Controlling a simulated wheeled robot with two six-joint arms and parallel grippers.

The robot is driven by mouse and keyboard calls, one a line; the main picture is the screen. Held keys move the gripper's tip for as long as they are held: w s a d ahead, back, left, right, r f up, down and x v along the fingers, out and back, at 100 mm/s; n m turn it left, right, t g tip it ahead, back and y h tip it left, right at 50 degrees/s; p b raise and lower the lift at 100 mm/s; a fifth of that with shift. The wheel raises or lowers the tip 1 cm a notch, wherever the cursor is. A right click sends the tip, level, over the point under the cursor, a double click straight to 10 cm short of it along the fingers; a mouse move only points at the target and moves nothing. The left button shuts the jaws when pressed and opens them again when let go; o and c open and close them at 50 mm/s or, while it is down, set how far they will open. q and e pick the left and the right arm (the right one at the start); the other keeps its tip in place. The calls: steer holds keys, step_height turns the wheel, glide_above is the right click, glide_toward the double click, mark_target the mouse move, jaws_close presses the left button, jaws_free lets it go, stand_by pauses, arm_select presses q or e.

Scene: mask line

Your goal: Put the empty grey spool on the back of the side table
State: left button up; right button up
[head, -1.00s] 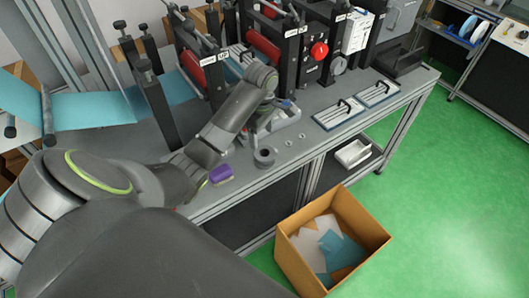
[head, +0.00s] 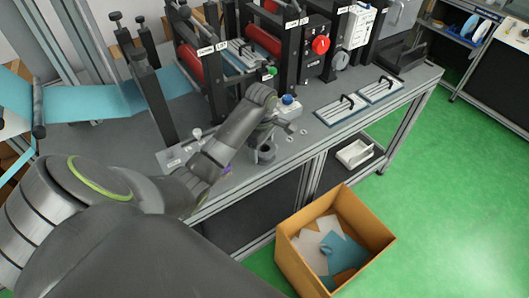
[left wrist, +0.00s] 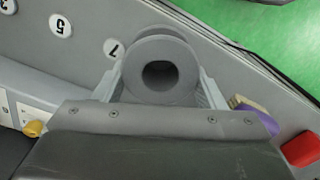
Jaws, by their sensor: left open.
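The grey spool (head: 266,156) stands on the workbench near its front edge, partly hidden by my left gripper (head: 268,141) just above it. In the left wrist view the spool (left wrist: 160,47) shows from above as a round flange with a dark centre hole. There my left gripper (left wrist: 160,82) is open, with one finger on each side of the spool. I cannot tell whether the fingers touch it. My right gripper is in neither view. I cannot tell for sure which surface is the side table.
Two plates with black handles (head: 343,108) lie on the workbench (head: 300,150) to the right. A cardboard box (head: 287,262) of scraps stands on the green floor.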

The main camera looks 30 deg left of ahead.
arm_select(q)
steer(key=shift+c, duration=0.4)
steer(key=c, duration=0.6)
steer(key=shift+r, duration=0.1)
